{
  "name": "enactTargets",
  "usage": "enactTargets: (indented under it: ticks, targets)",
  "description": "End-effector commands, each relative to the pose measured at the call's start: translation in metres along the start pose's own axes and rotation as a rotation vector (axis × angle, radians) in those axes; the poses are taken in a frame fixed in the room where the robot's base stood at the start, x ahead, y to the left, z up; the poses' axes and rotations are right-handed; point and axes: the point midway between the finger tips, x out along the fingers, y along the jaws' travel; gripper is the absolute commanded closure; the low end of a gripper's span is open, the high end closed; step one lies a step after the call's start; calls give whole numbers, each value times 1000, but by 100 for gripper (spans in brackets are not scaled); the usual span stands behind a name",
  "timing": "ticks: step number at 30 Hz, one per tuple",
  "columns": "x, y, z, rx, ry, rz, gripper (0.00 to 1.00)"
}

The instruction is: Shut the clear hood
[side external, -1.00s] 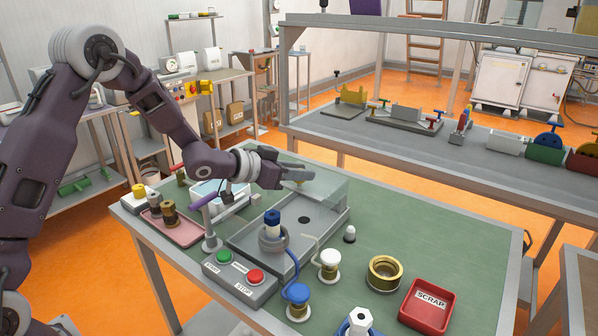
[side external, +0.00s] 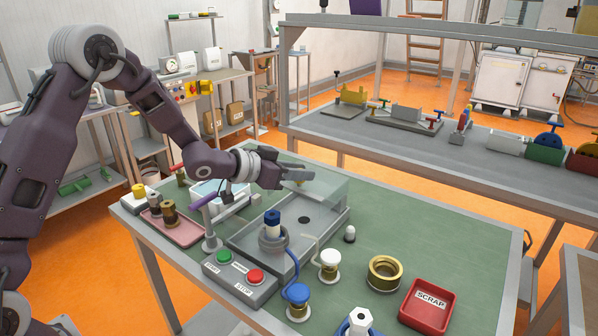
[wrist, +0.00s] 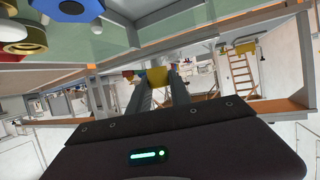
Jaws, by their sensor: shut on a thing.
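The clear hood (side external: 328,190) is a see-through cover at the back right of the grey fixture (side external: 248,243). It stands tilted, with the front of the fixture uncovered. My gripper (side external: 302,180) is at the hood's upper edge, shut on its small yellow handle. The handle (wrist: 157,77) shows between my fingers in the wrist view. My fingers partly hide it in the side view. The hood's hinge line cannot be made out clearly.
On the fixture stands a grey ring with a blue-topped post (side external: 272,226). A start/stop box (side external: 240,278) sits in front. White-topped (side external: 329,262) and blue-topped (side external: 298,300) knobs, a brass ring (side external: 384,272) and a red scrap tray (side external: 427,306) stand to the right.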

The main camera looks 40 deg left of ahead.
Motion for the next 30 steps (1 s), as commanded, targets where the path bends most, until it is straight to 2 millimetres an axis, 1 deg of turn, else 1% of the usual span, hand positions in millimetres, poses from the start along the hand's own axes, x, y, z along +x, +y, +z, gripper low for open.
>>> enactTargets:
  ticks: [7, 9, 11, 18, 21, 25, 30]
  targets:
    - [-1, 0, 0, 0, 1, 0, 100]
    - [-5, 2, 2, -1, -1, 1, 100]
    - [-15, 5, 7, -1, -2, 2, 100]
    - [-76, 26, 33, -2, -5, 1, 100]
    - [-97, 34, 42, -2, -3, 0, 100]
    - [-115, 40, 48, 0, -2, 0, 100]
    - [-123, 43, 51, -1, -1, 0, 100]
